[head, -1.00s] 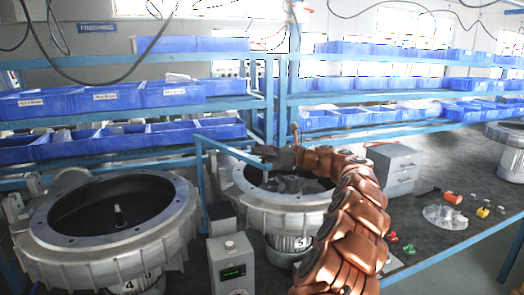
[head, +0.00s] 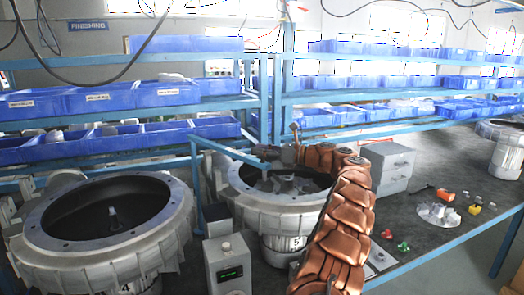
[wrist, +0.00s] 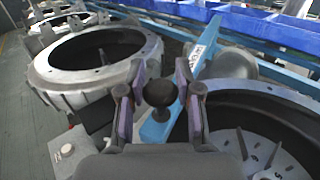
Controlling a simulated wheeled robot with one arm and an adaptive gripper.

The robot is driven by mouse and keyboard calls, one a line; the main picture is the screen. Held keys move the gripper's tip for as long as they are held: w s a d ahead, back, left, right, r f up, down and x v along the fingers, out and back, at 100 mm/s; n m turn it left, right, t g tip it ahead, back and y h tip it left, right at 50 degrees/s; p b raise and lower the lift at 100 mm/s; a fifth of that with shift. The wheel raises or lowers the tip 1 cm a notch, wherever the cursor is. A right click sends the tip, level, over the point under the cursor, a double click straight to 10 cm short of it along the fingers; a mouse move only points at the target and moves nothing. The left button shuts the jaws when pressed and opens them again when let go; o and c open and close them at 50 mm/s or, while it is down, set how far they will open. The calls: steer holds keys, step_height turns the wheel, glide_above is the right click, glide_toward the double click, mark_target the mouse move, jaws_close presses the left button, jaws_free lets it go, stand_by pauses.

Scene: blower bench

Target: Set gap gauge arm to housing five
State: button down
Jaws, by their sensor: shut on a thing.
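The gap gauge arm is a blue bar (head: 222,149) reaching from a blue post towards housing five in the head view. The bar also shows in the wrist view (wrist: 203,47), with a white label and a round black knob (wrist: 160,92). My gripper (wrist: 160,112) is shut on this knob, one finger on each side. In the head view my gripper (head: 268,153) is above the rear left part of housing five (head: 278,208), a grey ring marked 5. Housing five's dark open inside (wrist: 262,125) is at right in the wrist view.
Housing four (head: 100,250) stands at left. A grey box with a green display (head: 229,268) stands between the housings. Shelves of blue bins (head: 120,97) run behind. Grey drawers (head: 391,168) and small coloured parts (head: 446,196) are on the right of the bench.

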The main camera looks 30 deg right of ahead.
steer(key=shift+s+d+f, duration=0.1)
steer(key=shift+d+f, duration=0.05)
steer(key=c, duration=1.2)
jaws_free()
steer(key=shift+o, duration=0.9)
steer(key=shift+s+d, duration=0.1)
steer(key=shift+s, duration=0.05)
steer(key=shift+o, duration=1.4)
steer(key=v, duration=1.1)
steer(key=shift+s+d, duration=0.2)
steer(key=shift+s, duration=0.1)
